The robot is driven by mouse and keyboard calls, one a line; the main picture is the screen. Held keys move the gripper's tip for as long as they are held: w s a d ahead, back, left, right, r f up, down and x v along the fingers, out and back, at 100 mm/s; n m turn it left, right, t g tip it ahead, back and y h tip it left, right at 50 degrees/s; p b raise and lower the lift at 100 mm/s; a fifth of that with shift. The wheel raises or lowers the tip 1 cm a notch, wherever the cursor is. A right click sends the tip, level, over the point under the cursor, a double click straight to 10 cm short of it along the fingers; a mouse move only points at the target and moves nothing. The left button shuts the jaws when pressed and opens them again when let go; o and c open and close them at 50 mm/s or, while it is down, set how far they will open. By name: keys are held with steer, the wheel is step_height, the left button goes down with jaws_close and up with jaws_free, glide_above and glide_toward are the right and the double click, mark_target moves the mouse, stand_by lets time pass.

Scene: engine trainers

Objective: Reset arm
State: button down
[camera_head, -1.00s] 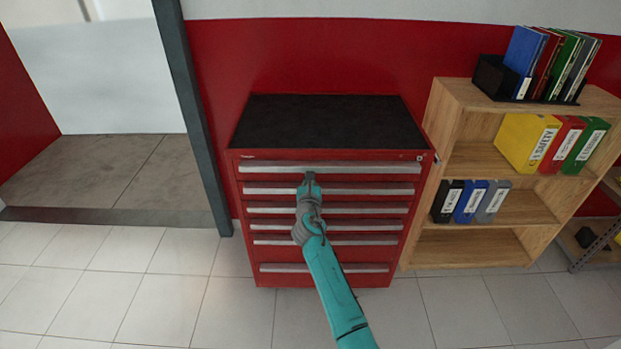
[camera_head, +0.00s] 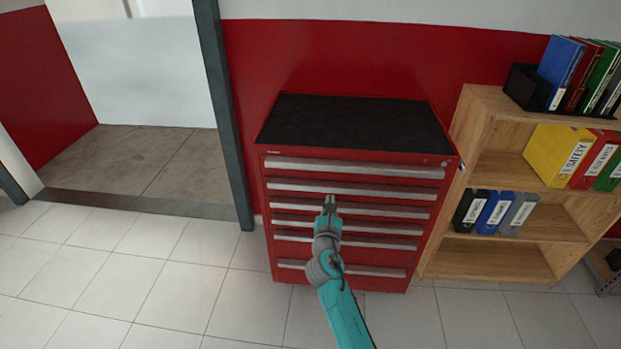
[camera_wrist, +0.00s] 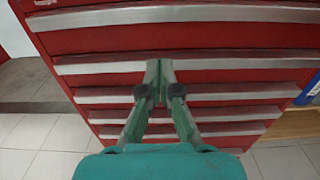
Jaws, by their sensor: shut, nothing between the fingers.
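My gripper (camera_head: 330,200) is at the end of my teal arm, in front of a red tool cabinet (camera_head: 262,200) with several drawers and a black top. In the head view the fingertips appear over the upper-middle drawers. In the wrist view my gripper (camera_wrist: 159,66) has its two green fingers together at the tips, with nothing between them. The drawer fronts with grey handle strips (camera_wrist: 215,62) lie beyond the fingers. The drawers look closed. I cannot tell the exact gap between the fingertips and the cabinet.
A wooden shelf (camera_head: 470,262) with coloured binders stands right of the cabinet. A dark door post (camera_head: 225,110) and an opening are to the left. The white tiled floor (camera_head: 150,280) is clear at the front left.

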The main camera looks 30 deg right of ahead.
steer(key=s+a+f+m+y, duration=0.2)
steer(key=s+a+f+m, duration=0.25)
steer(key=s, duration=0.55)
steer(key=s+a+f+m+y, duration=0.3)
steer(key=s+a+f, duration=0.2)
steer(key=s, duration=0.4)
steer(key=s+a+f+m+y, duration=0.2)
steer(key=s+a+f+m, duration=0.2)
steer(key=s, duration=0.6)
steer(key=s+a+r+m+y, duration=0.1)
steer(key=s+r+m, duration=0.3)
steer(key=s+m, duration=0.2)
steer(key=s+a+r+m+y, duration=0.1)
steer(key=s+r+m, duration=0.4)
steer(key=s, duration=0.6)
steer(key=s+a+r+m+y, duration=0.1)
steer(key=s+a+r+m, duration=0.2)
steer(key=s+m, duration=0.3)
steer(key=shift+s+r+m, duration=0.35)
steer(key=shift+s+r, duration=0.3)
steer(key=shift+s, duration=0.55)
